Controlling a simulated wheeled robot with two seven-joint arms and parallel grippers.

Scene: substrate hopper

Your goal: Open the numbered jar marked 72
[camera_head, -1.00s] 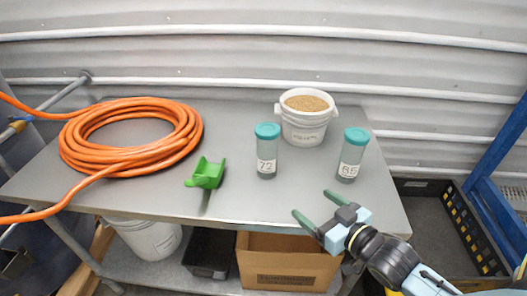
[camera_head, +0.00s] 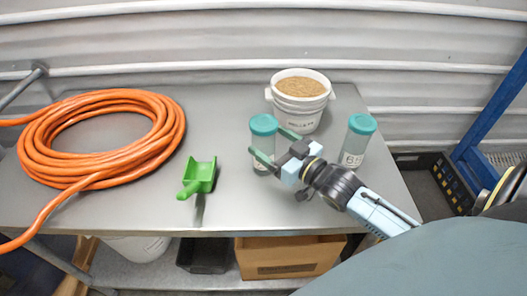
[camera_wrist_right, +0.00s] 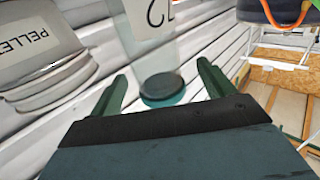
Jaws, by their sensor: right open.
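The jar marked 72 (camera_head: 263,126) stands upright on the table, a clear jar with a teal screw lid; in the wrist view it appears inverted, with its lid (camera_wrist_right: 163,89) and part of its label showing. My right gripper (camera_head: 266,141) is open at this jar, its two green fingers on either side of it. In the wrist view the lid lies between the fingers (camera_wrist_right: 162,72); I cannot tell whether they touch it. My left gripper is not in view.
A white bucket of pellets (camera_head: 300,112) stands close behind the jars and shows in the wrist view (camera_wrist_right: 45,50). A green scoop (camera_head: 199,176) and an orange hose coil (camera_head: 100,135) lie to the left. Bare table (camera_head: 228,140) separates the scoop from jar 72.

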